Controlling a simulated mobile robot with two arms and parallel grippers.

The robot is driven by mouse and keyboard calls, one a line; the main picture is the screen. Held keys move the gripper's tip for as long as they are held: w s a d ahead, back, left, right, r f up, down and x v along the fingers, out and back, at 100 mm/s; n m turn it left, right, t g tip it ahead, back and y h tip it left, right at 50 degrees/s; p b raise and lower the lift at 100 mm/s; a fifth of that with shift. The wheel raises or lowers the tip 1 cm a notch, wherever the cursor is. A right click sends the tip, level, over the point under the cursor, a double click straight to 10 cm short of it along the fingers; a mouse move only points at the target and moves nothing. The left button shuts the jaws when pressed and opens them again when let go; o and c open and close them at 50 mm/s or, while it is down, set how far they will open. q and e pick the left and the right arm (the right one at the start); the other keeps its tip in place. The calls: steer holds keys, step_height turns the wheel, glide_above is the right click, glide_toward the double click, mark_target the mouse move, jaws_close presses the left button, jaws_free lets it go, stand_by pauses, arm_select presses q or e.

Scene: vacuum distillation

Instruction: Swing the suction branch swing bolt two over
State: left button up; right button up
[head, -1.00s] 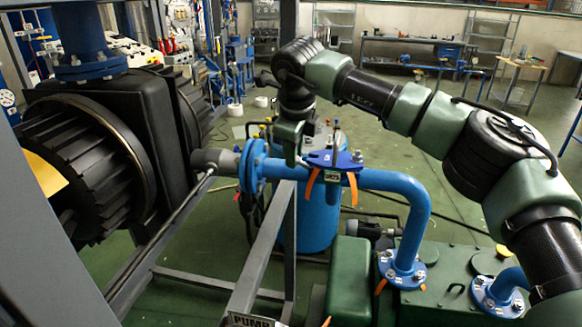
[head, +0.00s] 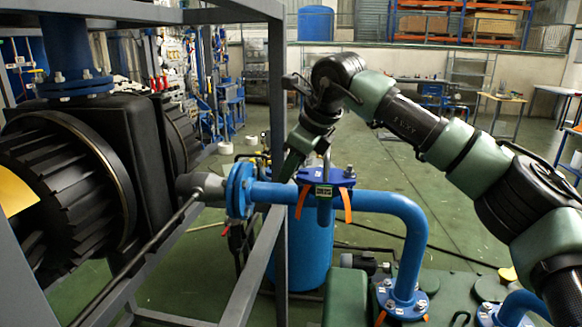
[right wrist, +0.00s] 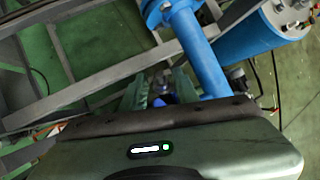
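The blue suction branch pipe (head: 375,200) runs from a flange at the left and bends down to a lower flange. A blue clamp-like fitting (head: 340,178) with a small label and two orange tabs (head: 347,206) sits on its top. Which part is swing bolt two I cannot tell. My right gripper (head: 288,172) comes down tilted beside the fitting's left end; contact is unclear. In the right wrist view its two green fingers (right wrist: 160,88) stand apart, with a small dark and blue part between and beyond them, partly hidden by the gripper body. My left gripper is out of view.
A grey steel frame (head: 284,120) stands close to the left of my right gripper. A large black ribbed machine (head: 65,180) fills the left side. A blue tank (head: 310,255) stands below the pipe. Open green floor (head: 400,155) lies behind.

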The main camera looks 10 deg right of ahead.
steer(key=shift+r, duration=0.1)
steer(key=b+v, duration=0.1)
steer(key=v, duration=0.6)
steer(key=shift+s+r+b, duration=0.15)
steer(key=shift+r+b, duration=0.1)
steer(key=shift+b, duration=0.1)
steer(key=shift+d, duration=0.1)
